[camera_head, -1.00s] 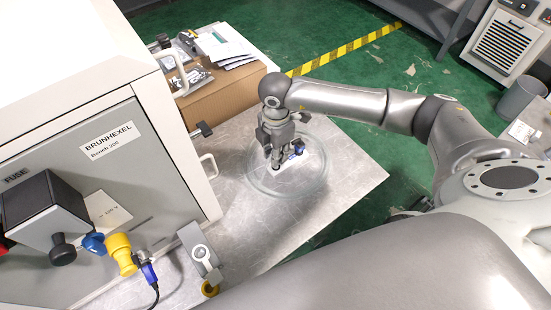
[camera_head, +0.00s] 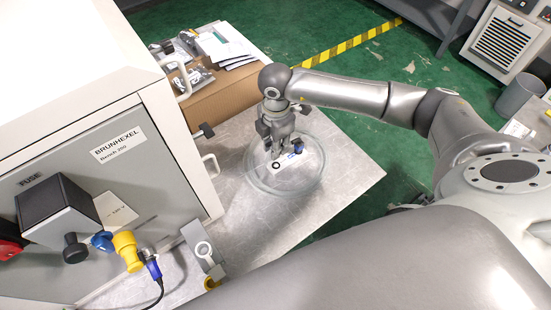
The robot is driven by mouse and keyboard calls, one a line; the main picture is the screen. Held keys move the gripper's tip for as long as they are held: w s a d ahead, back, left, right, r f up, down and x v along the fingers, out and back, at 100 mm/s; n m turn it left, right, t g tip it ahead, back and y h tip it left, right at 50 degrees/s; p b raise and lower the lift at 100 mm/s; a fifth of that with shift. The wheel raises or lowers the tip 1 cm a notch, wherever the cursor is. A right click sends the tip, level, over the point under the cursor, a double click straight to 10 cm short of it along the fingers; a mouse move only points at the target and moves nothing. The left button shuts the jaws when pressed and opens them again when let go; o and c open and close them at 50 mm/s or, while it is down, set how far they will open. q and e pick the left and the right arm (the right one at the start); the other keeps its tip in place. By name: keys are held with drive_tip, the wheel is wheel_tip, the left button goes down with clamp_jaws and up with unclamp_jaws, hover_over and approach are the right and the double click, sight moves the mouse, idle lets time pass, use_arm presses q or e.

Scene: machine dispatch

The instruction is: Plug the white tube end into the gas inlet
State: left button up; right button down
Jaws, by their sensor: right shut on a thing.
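A clear coiled tube (camera_head: 318,181) lies on the metal bench top, right of the machine. My right gripper (camera_head: 275,151) points down over the left inner part of the coil. Its fingers are close together on something small, apparently the tube end, though the fingers hide it and I cannot make out its white end. Below the fingertips, inside the coil, is a pale flat piece (camera_head: 291,164) with a black ring and a blue part. I cannot pick out the gas inlet; the machine's side facing the coil is seen too obliquely. My left gripper is not in view.
A bracket (camera_head: 198,245) stands nearby. A cardboard box (camera_head: 225,88) sits behind. The bench's right part is clear.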

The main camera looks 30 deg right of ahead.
drive_tip(key=shift+r, duration=0.1)
drive_tip(key=shift+r+p, duration=0.95)
drive_tip(key=shift+r, duration=0.3)
idle(0.6)
